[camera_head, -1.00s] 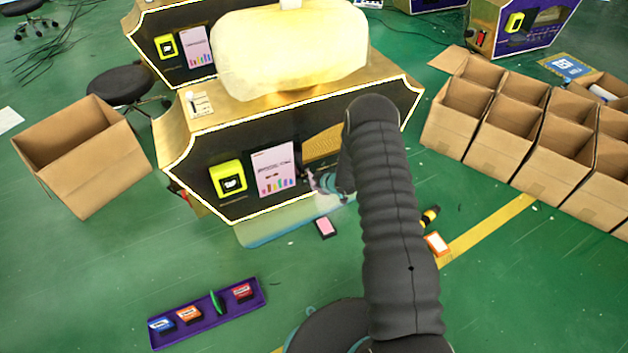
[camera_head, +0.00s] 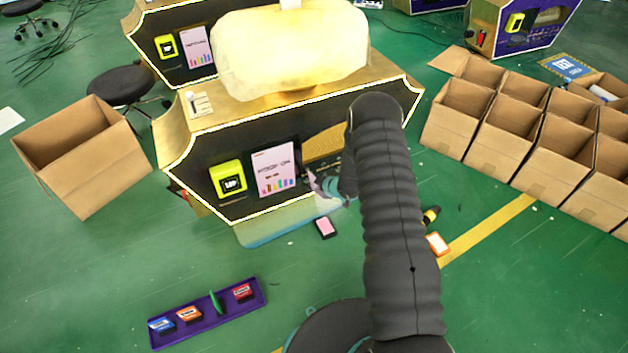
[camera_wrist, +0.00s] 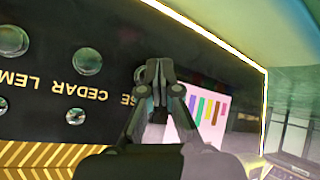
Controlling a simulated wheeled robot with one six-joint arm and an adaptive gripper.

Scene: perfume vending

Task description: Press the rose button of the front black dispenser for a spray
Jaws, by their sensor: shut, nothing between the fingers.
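The front black dispenser (camera_head: 225,160) has a gold top and a lit edge, and stands in the middle of the head view. In the wrist view its black panel (camera_wrist: 45,50) carries upside-down labels; CEDAR is whole, while LEM and SE are cut off or covered. Round clear buttons (camera_wrist: 88,62) sit near the labels. My gripper (camera_wrist: 158,70) is shut and empty, in front of the panel beside the SE label. A round button (camera_wrist: 140,76), apparently the rose one, is partly hidden behind the fingers. Contact cannot be told. In the head view my arm hides the gripper.
A yellow-framed screen (camera_head: 228,180) and a pink poster (camera_head: 275,170) are on the dispenser front. A pink-topped block (camera_head: 325,227) lies on the floor before it. A purple tray (camera_head: 210,318) is front left. Open cartons (camera_head: 535,140) stand at right; one carton (camera_head: 85,165) at left.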

